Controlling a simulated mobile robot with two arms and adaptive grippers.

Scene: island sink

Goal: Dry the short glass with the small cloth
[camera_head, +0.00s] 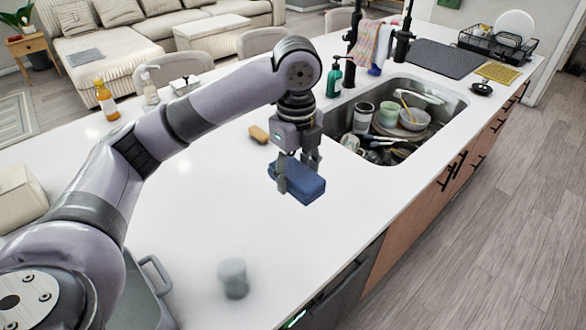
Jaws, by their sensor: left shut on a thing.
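My left gripper (298,172) is shut on a small folded blue cloth (306,184) and holds it over the white countertop, left of the sink. Its fingers sit on either side of the cloth; the far finger is partly hidden. A short glass (233,279), greyish and see-through, stands on the counter nearer the front, well below and left of the cloth and apart from it. My right gripper is not in view.
The sink (449,117) holds cups, bowls and utensils. A yellow sponge (259,134) lies behind my gripper. A green soap bottle (334,78) stands by the sink. Counter between glass and cloth is clear.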

